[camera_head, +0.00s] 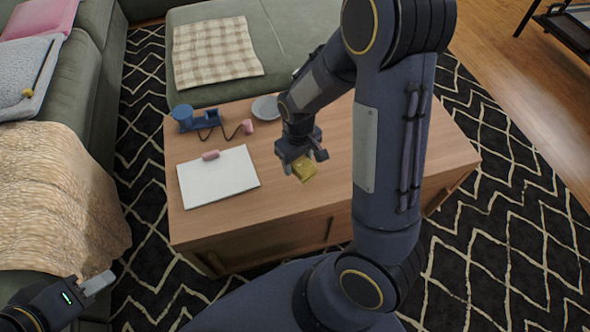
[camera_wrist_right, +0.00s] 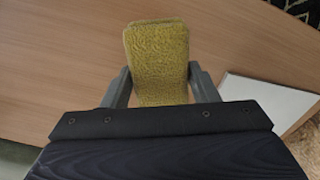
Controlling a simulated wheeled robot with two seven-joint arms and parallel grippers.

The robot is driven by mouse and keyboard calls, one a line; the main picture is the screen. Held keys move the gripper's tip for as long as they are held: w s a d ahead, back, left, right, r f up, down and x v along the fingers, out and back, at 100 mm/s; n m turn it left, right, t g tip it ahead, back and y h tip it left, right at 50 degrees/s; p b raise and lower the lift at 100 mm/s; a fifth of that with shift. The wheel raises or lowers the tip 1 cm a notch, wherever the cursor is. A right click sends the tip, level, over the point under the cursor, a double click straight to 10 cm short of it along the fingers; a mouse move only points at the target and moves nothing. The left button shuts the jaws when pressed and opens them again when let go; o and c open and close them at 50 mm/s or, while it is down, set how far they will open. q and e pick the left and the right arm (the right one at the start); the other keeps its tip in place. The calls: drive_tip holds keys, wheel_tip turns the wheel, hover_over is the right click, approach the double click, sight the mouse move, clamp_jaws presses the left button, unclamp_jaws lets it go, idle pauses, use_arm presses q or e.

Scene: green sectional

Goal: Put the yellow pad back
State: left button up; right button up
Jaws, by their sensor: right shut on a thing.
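The yellow pad (camera_head: 304,169) is a small fuzzy block above or on the wooden table (camera_head: 300,201); I cannot tell if it touches the top. My right gripper (camera_head: 303,163) is shut on it. In the right wrist view the pad (camera_wrist_right: 158,55) sits between the two grey fingers of the right gripper (camera_wrist_right: 160,85), its near end hidden by the gripper body. My left gripper (camera_head: 98,283) is low at the left, beside the sofa and away from the table; its fingers are seen edge-on.
On the table are a white board (camera_head: 218,178) with a pink roll (camera_head: 210,155), a blue device with a cord (camera_head: 187,118), a small pink piece (camera_head: 248,127) and a grey plate (camera_head: 266,108). A green sofa (camera_head: 97,110) stands at the left. The table's right side is partly hidden by my arm.

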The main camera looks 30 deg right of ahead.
sight(295, 167)
drive_tip(key=shift+w+f, duration=0.35)
drive_tip(key=shift+f, duration=0.15)
drive_tip(key=shift+w+f+b, duration=0.15)
drive_tip(key=shift+f+b, duration=0.45)
drive_tip(key=shift+f, duration=0.3)
drive_tip(key=shift+w+f+b, duration=0.15)
drive_tip(key=shift+f+b, duration=0.4)
drive_tip(key=shift+f, duration=0.35)
drive_tip(key=shift+f, duration=0.2)
drive_tip(key=o, duration=1)
drive_tip(key=shift+c, duration=0.2)
drive_tip(key=shift+r, duration=0.1)
